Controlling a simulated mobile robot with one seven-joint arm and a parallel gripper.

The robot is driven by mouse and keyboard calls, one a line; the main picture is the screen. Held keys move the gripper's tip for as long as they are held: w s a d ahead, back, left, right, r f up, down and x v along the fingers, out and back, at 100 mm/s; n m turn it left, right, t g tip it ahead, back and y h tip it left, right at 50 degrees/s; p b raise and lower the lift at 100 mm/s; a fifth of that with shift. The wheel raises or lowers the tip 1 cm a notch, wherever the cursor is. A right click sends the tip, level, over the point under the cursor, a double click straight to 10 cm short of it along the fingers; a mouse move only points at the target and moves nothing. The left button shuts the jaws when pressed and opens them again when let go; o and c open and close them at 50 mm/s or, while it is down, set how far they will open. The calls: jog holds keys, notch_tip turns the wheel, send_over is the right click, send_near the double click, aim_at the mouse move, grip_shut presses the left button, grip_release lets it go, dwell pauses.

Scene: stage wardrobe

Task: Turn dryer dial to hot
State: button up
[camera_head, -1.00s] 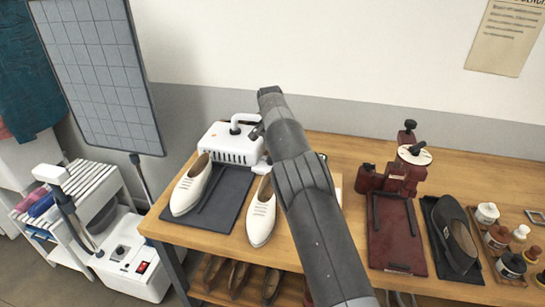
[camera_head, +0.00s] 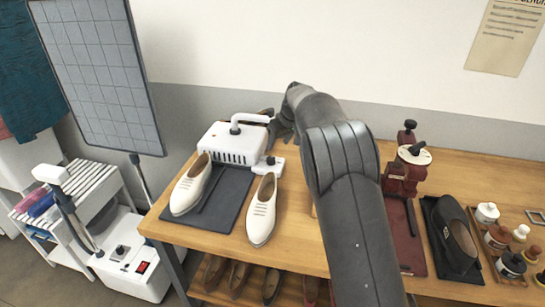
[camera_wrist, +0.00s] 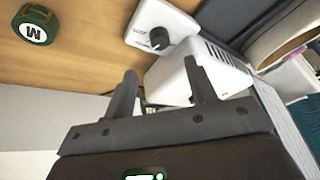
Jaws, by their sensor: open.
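The white dryer (camera_head: 228,151), a vented box with a curved pipe on top, stands at the back left of the wooden bench. A small white control box (camera_head: 270,168) sits at its right; the wrist view shows this box (camera_wrist: 149,14) with a dark round dial (camera_wrist: 160,39) and small markings, too small to read. My gripper (camera_head: 270,127) is behind and above the control box, at the dryer's right end. In the wrist view my gripper (camera_wrist: 161,74) is open and empty, with the dial beyond its fingertips and apart from them. The dryer body (camera_wrist: 205,72) shows behind the right finger.
Cream shoes (camera_head: 262,210) stand on and beside a dark mat (camera_head: 217,208) before the dryer. A red press (camera_head: 405,175), a dark shoe (camera_head: 455,235) and several bottles are at the right. A round tin marked M (camera_wrist: 34,24) lies on the bench. The wall is close behind.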

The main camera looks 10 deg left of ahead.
aim_at(271, 158)
jog(key=x, duration=0.9)
jog(key=shift+f, duration=0.2)
jog(key=shift+c, duration=0.2)
jog(key=c, duration=0.9)
